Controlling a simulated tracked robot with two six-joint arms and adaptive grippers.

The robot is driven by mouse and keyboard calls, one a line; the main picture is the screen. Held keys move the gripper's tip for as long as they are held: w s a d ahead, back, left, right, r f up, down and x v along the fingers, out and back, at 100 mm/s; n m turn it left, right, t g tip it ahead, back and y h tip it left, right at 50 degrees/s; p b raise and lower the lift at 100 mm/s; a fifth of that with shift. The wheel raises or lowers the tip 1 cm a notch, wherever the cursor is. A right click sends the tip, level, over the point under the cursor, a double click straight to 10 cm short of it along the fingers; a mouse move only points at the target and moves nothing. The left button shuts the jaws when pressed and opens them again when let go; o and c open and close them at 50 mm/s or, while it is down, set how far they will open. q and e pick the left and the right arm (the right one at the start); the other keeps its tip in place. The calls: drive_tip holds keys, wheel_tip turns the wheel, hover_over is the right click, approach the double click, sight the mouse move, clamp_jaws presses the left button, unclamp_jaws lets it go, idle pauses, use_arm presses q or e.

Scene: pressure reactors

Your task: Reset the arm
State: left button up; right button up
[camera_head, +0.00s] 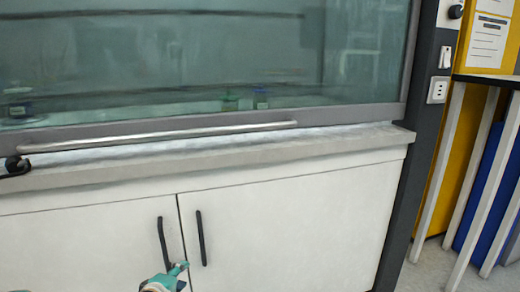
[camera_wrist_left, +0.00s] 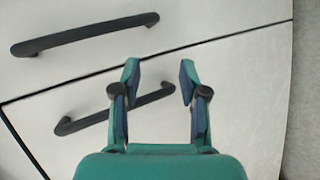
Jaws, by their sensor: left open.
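My left gripper (camera_head: 178,272) shows at the bottom of the head view, in front of the lower cabinet (camera_head: 290,225), with only its teal end in sight. In the left wrist view the left gripper (camera_wrist_left: 158,82) is open and empty. Its two fingers stand apart in front of the cabinet doors. A black door handle (camera_wrist_left: 85,33) lies beyond the fingers at the upper left, and another handle (camera_wrist_left: 75,125) shows partly behind the left finger. I cannot tell whether a finger touches it. My right gripper is not in view.
A fume hood with a lowered glass sash (camera_head: 200,60) stands above the cabinet. Its metal handle bar (camera_head: 160,135) runs along the sash's lower edge. A grey ledge (camera_head: 220,155) juts out below. A white-legged table (camera_head: 490,79) stands at the right, with floor in front.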

use_arm(q)
drive_tip(key=s+d+f+m+g+h, duration=0.1)
drive_tip(key=s+d+f+m+g, duration=0.15)
drive_tip(key=s+f, duration=0.65)
drive_tip(key=s+d+f+m+g, duration=0.15)
drive_tip(key=s+f+g, duration=0.3)
drive_tip(key=f, duration=0.95)
drive_tip(key=s+d+f+m+g, duration=0.1)
drive_tip(key=s+f+m+g, duration=0.15)
drive_tip(key=s, duration=0.35)
drive_tip(key=s+d+f+m+g+h, duration=0.1)
drive_tip(key=s+d+f+m, duration=0.1)
drive_tip(key=s+m, duration=0.3)
drive_tip(key=s+d+f+m+g, duration=0.1)
drive_tip(key=s+f+m+g, duration=0.1)
drive_tip(key=s, duration=0.5)
wheel_tip(320, 180, up, 38)
drive_tip(key=p, duration=3.8)
drive_tip(key=shift+d+r+p, duration=0.15)
drive_tip(key=shift+p, duration=0.25)
drive_tip(key=shift+s+t, duration=0.1)
drive_tip(key=shift+t, duration=0.15)
